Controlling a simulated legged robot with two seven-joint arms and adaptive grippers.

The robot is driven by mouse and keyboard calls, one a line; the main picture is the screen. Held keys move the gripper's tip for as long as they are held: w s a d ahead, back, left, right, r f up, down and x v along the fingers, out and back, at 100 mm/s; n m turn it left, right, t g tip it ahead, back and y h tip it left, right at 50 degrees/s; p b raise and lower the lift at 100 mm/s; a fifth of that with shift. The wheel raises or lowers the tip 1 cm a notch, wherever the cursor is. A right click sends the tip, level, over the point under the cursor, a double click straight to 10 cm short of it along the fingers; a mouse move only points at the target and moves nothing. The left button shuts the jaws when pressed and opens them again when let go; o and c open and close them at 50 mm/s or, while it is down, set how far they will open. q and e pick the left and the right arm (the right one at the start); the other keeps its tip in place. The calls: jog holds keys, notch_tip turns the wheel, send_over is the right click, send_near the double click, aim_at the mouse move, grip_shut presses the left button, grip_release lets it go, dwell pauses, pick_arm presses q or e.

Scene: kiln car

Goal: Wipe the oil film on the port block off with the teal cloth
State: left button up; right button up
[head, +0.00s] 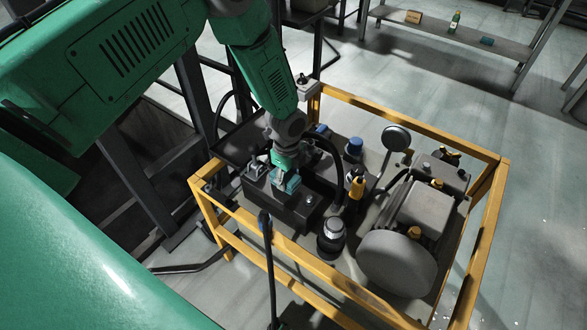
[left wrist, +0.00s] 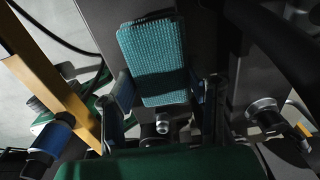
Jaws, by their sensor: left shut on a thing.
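My left gripper (head: 284,176) reaches down from the upper left over the power unit, shut on the teal cloth (head: 291,184). In the left wrist view the cloth (left wrist: 157,62) is a folded, ribbed pad held between the two fingers. The dark port block (head: 297,212) lies under and beside the gripper, with a round fitting on its top. The cloth is at or just above the block's top; I cannot tell whether it touches. No oil film can be made out on the dark surface. My right gripper is not in view.
A yellow frame (head: 405,122) surrounds the unit. A grey motor (head: 396,262), a round gauge (head: 396,138), a black hose (head: 334,152) and a dark cylinder (head: 331,238) crowd the block's right side. A bench (head: 455,33) stands at the back. Open floor lies beyond the frame.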

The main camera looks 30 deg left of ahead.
pick_arm(q)
jog(key=shift+s+a+p, duration=0.1)
jog(key=shift+s+p, duration=0.55)
jog(key=shift+s, duration=0.65)
jog(key=shift+w, duration=0.1)
jog(key=shift+w+f+b, duration=0.15)
jog(key=shift+w+b, duration=0.3)
jog(key=shift+w, duration=0.1)
jog(key=w, duration=0.1)
jog(key=w+b, duration=0.1)
jog(key=w, duration=0.1)
jog(key=w+b, duration=0.1)
jog(key=shift+w+d, duration=0.2)
jog(key=shift+d, duration=0.05)
notch_tip(320, 180, up, 7)
jog(key=p, duration=0.5)
